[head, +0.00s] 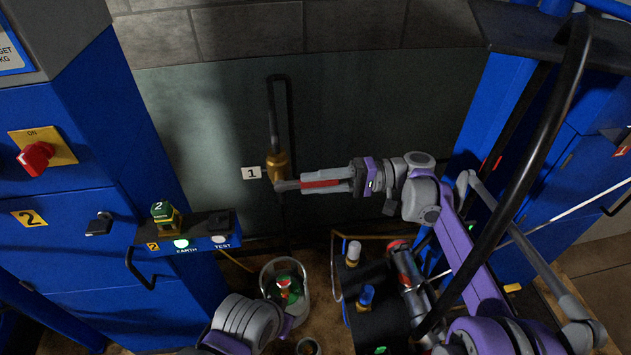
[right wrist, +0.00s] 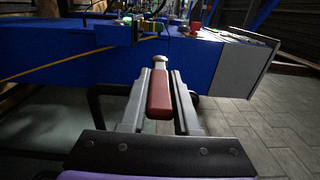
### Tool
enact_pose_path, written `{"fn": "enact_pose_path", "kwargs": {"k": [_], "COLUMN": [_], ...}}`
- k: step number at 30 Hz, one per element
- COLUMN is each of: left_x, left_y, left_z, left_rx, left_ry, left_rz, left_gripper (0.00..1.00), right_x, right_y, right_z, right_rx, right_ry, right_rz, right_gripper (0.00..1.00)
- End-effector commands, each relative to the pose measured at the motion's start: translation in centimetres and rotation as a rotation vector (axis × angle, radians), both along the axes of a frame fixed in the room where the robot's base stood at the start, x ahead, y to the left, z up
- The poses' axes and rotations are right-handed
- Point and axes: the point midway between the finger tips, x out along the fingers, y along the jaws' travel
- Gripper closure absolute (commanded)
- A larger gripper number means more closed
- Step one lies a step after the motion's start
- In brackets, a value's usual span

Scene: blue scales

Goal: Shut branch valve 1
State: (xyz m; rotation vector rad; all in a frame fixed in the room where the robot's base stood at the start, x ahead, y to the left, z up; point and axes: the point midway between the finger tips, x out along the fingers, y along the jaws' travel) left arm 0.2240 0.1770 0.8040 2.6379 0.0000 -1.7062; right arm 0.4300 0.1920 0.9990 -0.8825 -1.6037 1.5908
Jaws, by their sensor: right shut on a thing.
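Branch valve 1 (head: 277,165) is a brass body on a dark vertical pipe on the grey-green wall, beside a white plate marked 1 (head: 251,173). Its lever has a red grip (head: 322,183) and points right, roughly level and crosswise to the pipe. My right gripper (head: 300,184) reaches in from the right and is shut on the red grip. In the right wrist view, the red grip (right wrist: 160,93) lies lengthwise between the two fingers, with the bare metal lever showing past it. Part of my left arm shows at the bottom, but its fingers do not.
A blue cabinet at left carries a red rotary switch (head: 36,157) and a shelf with a green device (head: 165,214). A pail (head: 285,280) with green and red items stands below the valve. A black cable (head: 520,170) hangs at right. The wall around the valve is clear.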

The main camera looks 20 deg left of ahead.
Motion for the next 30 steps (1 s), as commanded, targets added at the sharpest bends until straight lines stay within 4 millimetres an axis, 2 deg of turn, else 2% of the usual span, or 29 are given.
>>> {"fn": "enact_pose_path", "kwargs": {"k": [1,2,6,7,15,19,30], "left_x": [0.0,0.0,0.0,0.0,0.0,0.0,0.0], "left_y": [0.0,0.0,0.0,0.0,0.0,0.0,0.0], "left_z": [0.0,0.0,0.0,0.0,0.0,0.0,0.3], "left_rx": [0.000,0.000,0.000,0.000,0.000,0.000,0.000], "left_ry": [0.000,0.000,0.000,0.000,0.000,0.000,-0.001], "left_rz": [0.000,0.000,0.000,0.000,0.000,0.000,0.000], "left_gripper": [0.50,0.50,0.50,0.50,0.50,0.50,0.50], "right_x": [-0.1,-0.1,-0.1,-0.1,0.0,0.5,4.2], "right_y": [0.0,0.0,0.0,0.0,0.0,-0.8,-6.9], "right_z": [-0.1,-0.1,-0.1,-0.1,-0.1,-0.1,-0.2], "right_rx": [0.000,0.000,0.000,0.000,0.000,-0.001,-0.001], "right_ry": [0.000,0.000,0.000,0.000,0.000,-0.001,-0.001], "right_rz": [0.003,0.003,0.002,0.002,0.001,0.000,-0.001], "right_gripper": [1.00,0.68,0.43,0.40,0.40,0.40,0.40]}}
